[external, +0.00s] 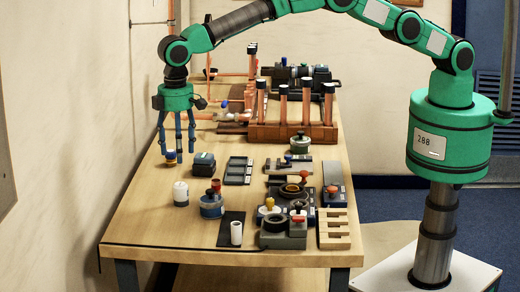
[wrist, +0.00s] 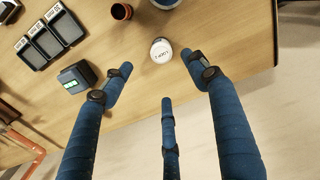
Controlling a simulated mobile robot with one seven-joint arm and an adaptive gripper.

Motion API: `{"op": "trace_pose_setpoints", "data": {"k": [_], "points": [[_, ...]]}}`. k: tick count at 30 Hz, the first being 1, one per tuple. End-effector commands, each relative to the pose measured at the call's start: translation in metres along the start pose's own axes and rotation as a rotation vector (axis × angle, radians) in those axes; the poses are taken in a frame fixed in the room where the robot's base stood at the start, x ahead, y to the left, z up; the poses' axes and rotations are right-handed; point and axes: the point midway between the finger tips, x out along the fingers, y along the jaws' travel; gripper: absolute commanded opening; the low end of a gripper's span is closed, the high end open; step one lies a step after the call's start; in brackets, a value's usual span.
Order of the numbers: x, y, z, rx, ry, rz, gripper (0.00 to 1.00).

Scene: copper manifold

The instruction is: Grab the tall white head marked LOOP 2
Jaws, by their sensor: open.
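My three-fingered gripper (external: 178,151) hangs fingers down over the far-left part of the table, open and empty. Its blue fingers (wrist: 160,78) are spread in the wrist view. A white round-topped head (wrist: 160,50) with small dark lettering stands just beyond the fingertips, apart from them; the lettering looks like LOOP, but I cannot read the number surely. It appears to be the short white cylinder (external: 180,193) nearer the camera than my gripper. A slimmer, taller white cylinder (external: 236,232) stands near the table's front; no marking is readable on it.
A dark green box (wrist: 75,78) and a dark compartment tray (wrist: 50,38) lie to the left in the wrist view. A dark red cup (wrist: 122,11) and a blue pot (external: 211,204) stand near the white head. Copper pipes (external: 285,105) rise behind.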

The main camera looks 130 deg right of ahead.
Motion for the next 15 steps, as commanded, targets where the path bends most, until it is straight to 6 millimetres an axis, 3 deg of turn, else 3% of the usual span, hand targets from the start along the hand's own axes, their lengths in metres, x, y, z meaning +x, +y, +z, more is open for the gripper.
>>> {"op": "trace_pose_setpoints", "data": {"k": [5,15], "points": [[0.009,0.000,0.001,0.000,-0.002,0.000,0.59],[0.057,0.000,0.001,0.000,-0.003,0.001,0.59]]}}
